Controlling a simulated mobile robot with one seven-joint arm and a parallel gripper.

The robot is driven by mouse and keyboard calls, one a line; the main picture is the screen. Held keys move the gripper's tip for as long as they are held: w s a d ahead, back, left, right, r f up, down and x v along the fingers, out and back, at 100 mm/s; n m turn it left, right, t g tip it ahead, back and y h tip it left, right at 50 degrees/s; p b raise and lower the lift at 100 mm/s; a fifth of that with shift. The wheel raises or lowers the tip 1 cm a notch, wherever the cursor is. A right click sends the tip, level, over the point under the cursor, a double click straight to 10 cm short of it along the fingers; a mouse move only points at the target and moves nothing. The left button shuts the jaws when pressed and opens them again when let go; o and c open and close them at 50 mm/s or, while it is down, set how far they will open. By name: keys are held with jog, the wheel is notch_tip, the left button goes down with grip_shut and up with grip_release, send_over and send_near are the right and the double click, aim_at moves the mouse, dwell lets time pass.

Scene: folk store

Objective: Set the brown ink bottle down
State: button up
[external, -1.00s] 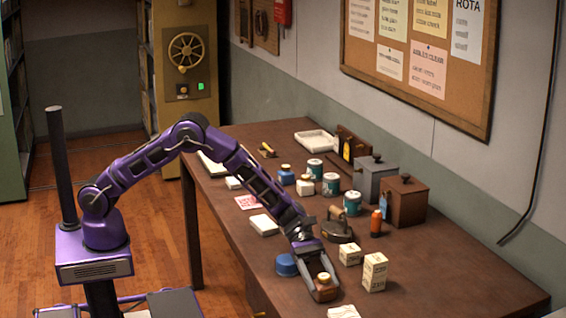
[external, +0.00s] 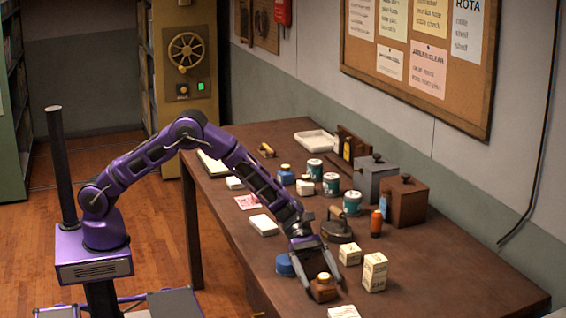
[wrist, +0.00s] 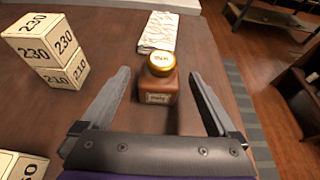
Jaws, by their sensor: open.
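The brown ink bottle (external: 323,289) stands upright on the table (external: 440,280), near its front edge. In the wrist view the bottle (wrist: 160,82) has a yellow cap and a pale label, and it sits just past and between my spread fingertips. My gripper (external: 322,268) is open and empty; in the wrist view its two fingers (wrist: 158,85) are wide apart, with a gap on each side of the bottle.
Cream boxes numbered 230 and 210 (wrist: 46,48) stand left of the bottle in the wrist view. A folded white cloth or pad (wrist: 155,31) lies beyond it. A blue round item (external: 285,265) sits beside my gripper. A flat iron (external: 337,228) stands farther back.

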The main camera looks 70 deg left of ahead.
jog(key=v, duration=1.1)
